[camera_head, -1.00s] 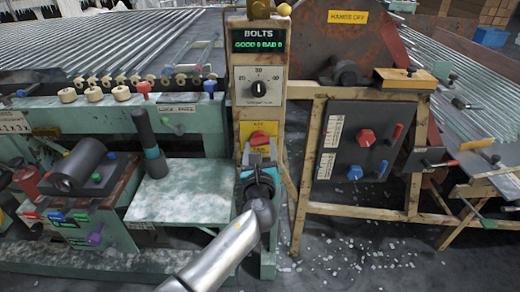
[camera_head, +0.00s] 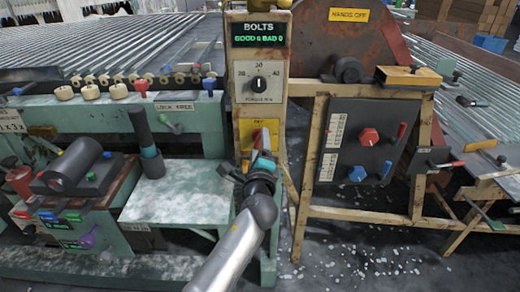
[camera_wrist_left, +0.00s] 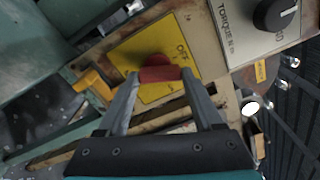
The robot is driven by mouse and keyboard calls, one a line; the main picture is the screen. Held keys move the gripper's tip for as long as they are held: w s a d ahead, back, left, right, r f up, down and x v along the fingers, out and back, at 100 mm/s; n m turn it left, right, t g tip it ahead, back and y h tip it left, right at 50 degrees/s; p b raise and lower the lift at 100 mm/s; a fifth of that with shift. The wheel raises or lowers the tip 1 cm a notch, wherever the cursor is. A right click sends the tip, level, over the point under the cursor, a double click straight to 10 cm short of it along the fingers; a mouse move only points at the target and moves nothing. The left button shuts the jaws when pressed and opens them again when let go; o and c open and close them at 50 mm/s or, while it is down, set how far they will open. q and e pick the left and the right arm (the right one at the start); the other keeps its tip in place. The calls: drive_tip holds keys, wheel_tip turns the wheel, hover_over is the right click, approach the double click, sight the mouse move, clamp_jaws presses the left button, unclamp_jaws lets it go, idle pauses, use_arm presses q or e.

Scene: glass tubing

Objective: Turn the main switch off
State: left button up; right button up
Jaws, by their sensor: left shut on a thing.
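The main switch (camera_head: 257,137) is a red handle on a yellow plate (camera_head: 245,130) low on the tan post. In the left wrist view the red handle (camera_wrist_left: 158,74) lies between my fingertips, and the word OFF shows on the yellow plate (camera_wrist_left: 182,58) beside it. My left gripper (camera_head: 265,150) reaches up to the switch from below and is shut on the red handle; it also shows in the left wrist view (camera_wrist_left: 160,79). In the head view the gripper hides part of the handle and the lower plate. My right gripper is not in view.
Above the switch sit a black torque dial (camera_head: 259,85) and a BOLTS display (camera_head: 258,35). To the right, a dark panel (camera_head: 350,120) carries red and blue knobs. A green bench (camera_head: 165,200) stands at left. Bits litter the floor.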

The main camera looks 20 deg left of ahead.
use_arm(q)
drive_tip(key=shift+a+r+n+b, duration=0.15)
drive_tip(key=shift+n+b, duration=0.65)
drive_tip(key=shift+n, duration=1.6)
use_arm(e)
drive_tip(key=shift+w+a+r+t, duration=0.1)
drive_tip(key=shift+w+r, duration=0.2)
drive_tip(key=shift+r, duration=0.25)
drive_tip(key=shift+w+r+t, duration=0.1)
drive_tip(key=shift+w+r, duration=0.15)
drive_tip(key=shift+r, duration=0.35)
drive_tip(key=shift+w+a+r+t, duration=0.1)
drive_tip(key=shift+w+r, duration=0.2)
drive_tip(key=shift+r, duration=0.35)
use_arm(q)
drive_tip(key=o, duration=1.4)
drive_tip(key=shift+c, duration=0.2)
